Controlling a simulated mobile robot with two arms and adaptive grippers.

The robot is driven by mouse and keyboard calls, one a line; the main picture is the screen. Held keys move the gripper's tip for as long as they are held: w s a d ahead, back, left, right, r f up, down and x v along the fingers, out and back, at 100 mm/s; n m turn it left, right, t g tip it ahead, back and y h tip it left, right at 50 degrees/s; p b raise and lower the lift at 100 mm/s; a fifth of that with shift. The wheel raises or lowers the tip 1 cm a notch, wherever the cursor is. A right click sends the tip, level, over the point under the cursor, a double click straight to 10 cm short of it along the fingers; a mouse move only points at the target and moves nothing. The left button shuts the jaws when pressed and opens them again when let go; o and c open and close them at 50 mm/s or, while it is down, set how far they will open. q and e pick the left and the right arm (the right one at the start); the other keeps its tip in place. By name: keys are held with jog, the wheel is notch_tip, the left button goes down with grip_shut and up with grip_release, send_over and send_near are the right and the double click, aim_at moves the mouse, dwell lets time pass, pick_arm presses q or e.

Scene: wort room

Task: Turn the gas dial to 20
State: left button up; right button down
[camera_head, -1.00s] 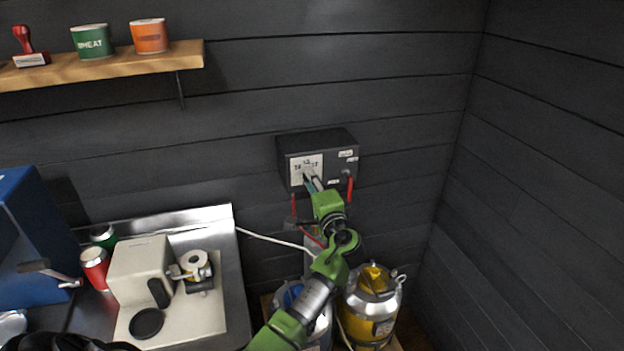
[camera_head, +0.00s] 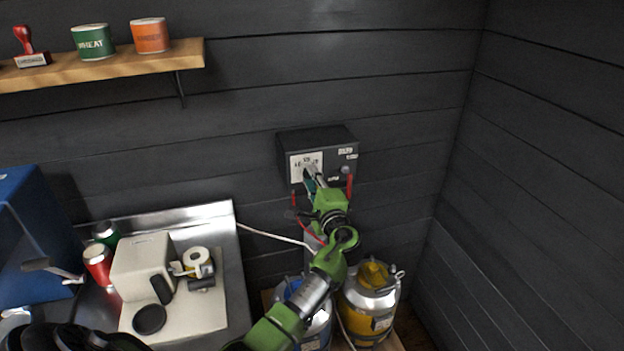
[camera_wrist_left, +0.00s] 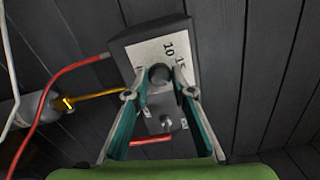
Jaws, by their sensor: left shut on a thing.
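The gas box is a dark box (camera_head: 318,139) on the wall in the head view, with a white scale plate (camera_head: 296,160) on its front. In the left wrist view the plate (camera_wrist_left: 146,52) shows the number 10 and part of another number. The dark round gas dial (camera_wrist_left: 160,75) sits on this plate. My left gripper (camera_wrist_left: 167,88) is shut on the dial, with one finger on each side. In the head view this gripper (camera_head: 309,179) reaches up to the box from below and covers the dial. The dial's pointer setting cannot be read. My right gripper is not in view.
A red lever (camera_head: 350,185) and a small knob (camera_head: 346,169) are at the box's right side. Red hoses hang below. A yellow-banded canister (camera_head: 383,322) stands under it. A steel counter (camera_head: 236,268) with a beige machine (camera_head: 142,264) is at left.

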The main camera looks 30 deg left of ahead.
pick_arm(q)
jog(key=o, duration=1.1)
jog(key=shift+a+r, duration=0.15)
jog(key=shift+r, duration=0.1)
jog(key=shift+w+f, duration=0.1)
jog(key=shift+f, duration=0.1)
jog(key=v, duration=1.2)
jog(key=shift+f, duration=0.1)
